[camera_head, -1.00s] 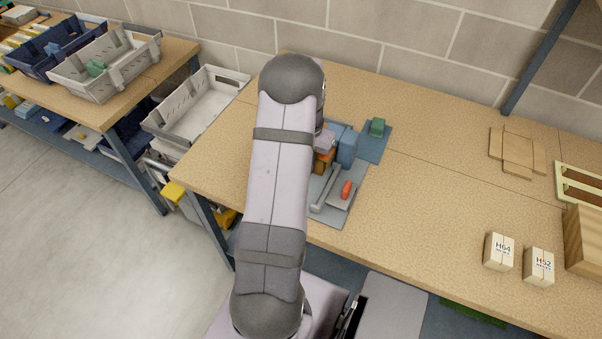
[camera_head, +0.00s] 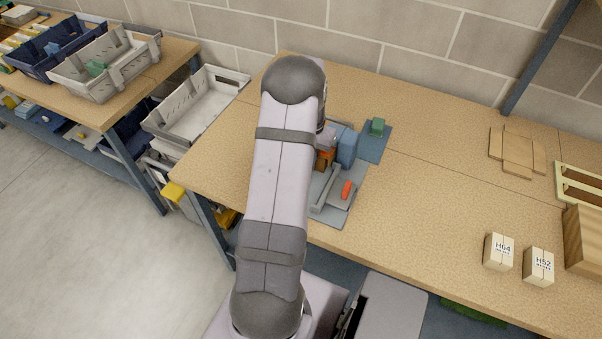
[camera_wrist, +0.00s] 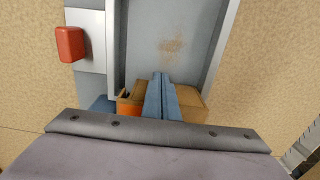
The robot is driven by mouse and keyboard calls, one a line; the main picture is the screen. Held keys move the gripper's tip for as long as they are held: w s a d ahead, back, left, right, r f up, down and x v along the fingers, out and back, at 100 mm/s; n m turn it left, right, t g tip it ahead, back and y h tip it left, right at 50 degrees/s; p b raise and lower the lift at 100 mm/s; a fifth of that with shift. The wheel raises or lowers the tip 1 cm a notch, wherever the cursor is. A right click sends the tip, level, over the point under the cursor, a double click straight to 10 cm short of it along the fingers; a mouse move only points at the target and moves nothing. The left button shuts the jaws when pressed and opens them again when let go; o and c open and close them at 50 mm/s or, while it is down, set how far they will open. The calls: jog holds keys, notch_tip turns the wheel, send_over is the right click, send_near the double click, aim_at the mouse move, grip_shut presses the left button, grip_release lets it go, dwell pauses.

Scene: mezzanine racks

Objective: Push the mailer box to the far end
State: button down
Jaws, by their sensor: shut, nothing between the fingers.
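In the wrist view my gripper (camera_wrist: 162,80) is shut, its two blue fingers together and empty, reaching down into a grey-blue channel (camera_wrist: 140,35). A brown cardboard box, apparently the mailer box (camera_wrist: 192,103), lies against the right side of the fingers, partly hidden by them and my wrist. I cannot tell whether they touch. An orange part with a brown edge (camera_wrist: 129,103) is left of the fingers. In the head view my arm covers the gripper and much of the channel; an orange-brown piece (camera_head: 325,159) shows beside the blue block (camera_head: 347,148).
A red knob (camera_wrist: 70,44) sits beside the channel, also seen in the head view (camera_head: 347,189). Two small cartons (camera_head: 498,251) (camera_head: 539,266) and flat cardboard (camera_head: 517,152) are to the right. The table's middle is clear.

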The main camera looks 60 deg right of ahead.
jog(key=shift+d, duration=0.2)
jog(key=shift+d, duration=0.4)
jog(key=shift+d, duration=0.25)
dwell(0.5)
jog(key=shift+d, duration=0.35)
jog(key=shift+d, duration=0.15)
dwell(0.3)
jog(key=shift+d, duration=0.45)
jog(key=shift+d, duration=0.1)
jog(key=shift+d, duration=0.15)
jog(key=shift+d+r, duration=0.15)
jog(key=shift+d, duration=0.05)
dwell(0.4)
